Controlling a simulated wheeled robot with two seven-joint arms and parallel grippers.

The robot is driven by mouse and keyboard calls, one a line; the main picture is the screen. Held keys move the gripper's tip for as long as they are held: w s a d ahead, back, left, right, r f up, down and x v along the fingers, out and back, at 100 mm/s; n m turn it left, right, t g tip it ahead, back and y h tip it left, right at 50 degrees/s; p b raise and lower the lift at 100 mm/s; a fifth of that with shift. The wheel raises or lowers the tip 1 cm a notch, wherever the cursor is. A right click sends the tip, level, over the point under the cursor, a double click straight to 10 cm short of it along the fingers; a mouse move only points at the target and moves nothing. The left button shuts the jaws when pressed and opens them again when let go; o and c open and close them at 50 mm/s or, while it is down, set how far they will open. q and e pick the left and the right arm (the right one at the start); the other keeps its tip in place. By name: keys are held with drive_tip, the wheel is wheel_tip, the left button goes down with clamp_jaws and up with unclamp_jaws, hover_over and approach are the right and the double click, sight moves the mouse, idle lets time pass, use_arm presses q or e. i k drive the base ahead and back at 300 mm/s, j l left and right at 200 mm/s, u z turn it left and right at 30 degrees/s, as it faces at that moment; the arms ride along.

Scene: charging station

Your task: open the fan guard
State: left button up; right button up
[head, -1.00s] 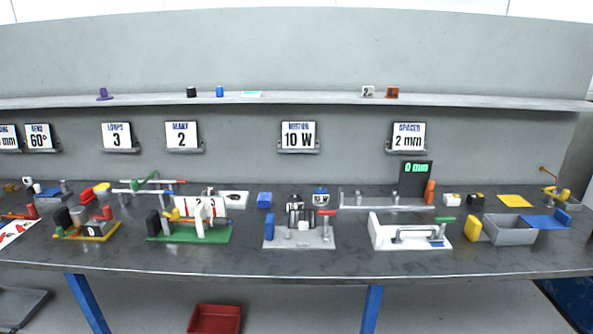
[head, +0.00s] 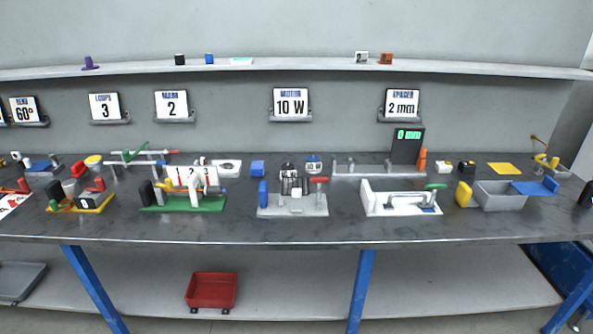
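I cannot make out a fan guard for certain among the small devices on the workbench. A white block with a dark round part (head: 227,168) lies behind the green-based device, but it is too small to identify. A white fixture with a grey bar handle and green knob (head: 402,204) stands right of centre. A grey-based device with a blue post and red lever (head: 293,206) stands at the middle. Neither of my grippers shows in the head view.
The long dark workbench (head: 300,230) has a clear front strip. A wall shelf (head: 300,68) holds small blocks. A grey open bin (head: 505,197) stands at the right. A red tray (head: 212,290) lies on the lower shelf. A dark object at the right edge (head: 587,193) is cut off.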

sight(295, 191)
drive_tip(key=i+l+u, duration=0.1)
drive_tip(key=i+u, duration=0.15)
drive_tip(key=i, duration=0.3)
drive_tip(key=i+l+u, duration=0.3)
drive_tip(key=i, duration=0.2)
drive_tip(key=i+j, duration=0.05)
drive_tip(key=j, duration=0.05)
